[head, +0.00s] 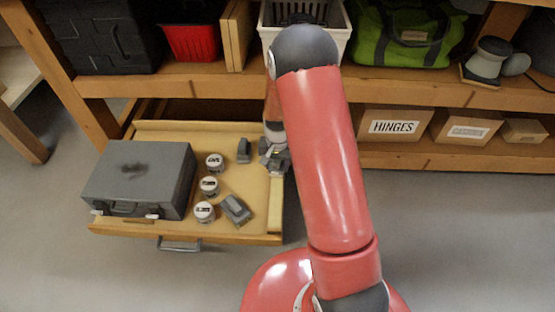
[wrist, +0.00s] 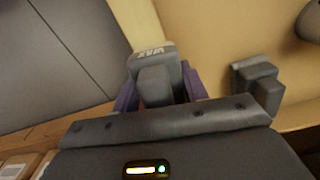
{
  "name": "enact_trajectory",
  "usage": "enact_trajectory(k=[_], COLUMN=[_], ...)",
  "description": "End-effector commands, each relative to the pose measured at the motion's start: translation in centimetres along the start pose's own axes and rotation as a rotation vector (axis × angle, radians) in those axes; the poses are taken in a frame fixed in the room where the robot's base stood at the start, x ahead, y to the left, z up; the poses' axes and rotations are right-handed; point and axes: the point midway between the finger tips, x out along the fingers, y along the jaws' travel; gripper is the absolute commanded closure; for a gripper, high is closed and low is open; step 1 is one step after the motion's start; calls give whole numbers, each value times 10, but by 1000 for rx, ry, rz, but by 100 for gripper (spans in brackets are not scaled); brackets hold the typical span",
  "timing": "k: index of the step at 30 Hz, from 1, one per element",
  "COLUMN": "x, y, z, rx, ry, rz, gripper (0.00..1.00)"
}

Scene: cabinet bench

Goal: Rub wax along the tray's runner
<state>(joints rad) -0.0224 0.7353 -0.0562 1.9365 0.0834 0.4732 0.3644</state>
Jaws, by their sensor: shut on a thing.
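The tray (head: 262,236) is a pulled-out wooden drawer, left of my arm in the head view. Its right side wall, with the runner (head: 277,208) along it, runs front to back. My gripper (head: 272,156) is at that right side, towards the back. In the wrist view its purple fingers are shut on a grey block of wax (wrist: 153,54) marked "WAX". The wax's far end is at the pale runner strip (wrist: 133,18); I cannot tell whether it touches. In the head view the wax is mostly hidden by my gripper.
In the tray are a grey case (head: 140,172), several white-lidded jars (head: 204,212), a grey block (head: 236,209) and a smaller dark block (head: 243,150). A shelf with a white basket (head: 344,38) and boxes (head: 392,124) stands behind. Open floor lies right of the tray.

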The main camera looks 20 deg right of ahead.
Motion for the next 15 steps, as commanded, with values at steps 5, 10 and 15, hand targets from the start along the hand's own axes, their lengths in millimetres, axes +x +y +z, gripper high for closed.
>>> enact_trajectory(k=[5, 10, 15], x=[0, 1, 2], y=[1, 3, 4], z=[7, 22, 32], rx=[0, -1, 0], ry=[1, 1, 1], rz=[0, 0, 0], gripper=[75, 75, 75])
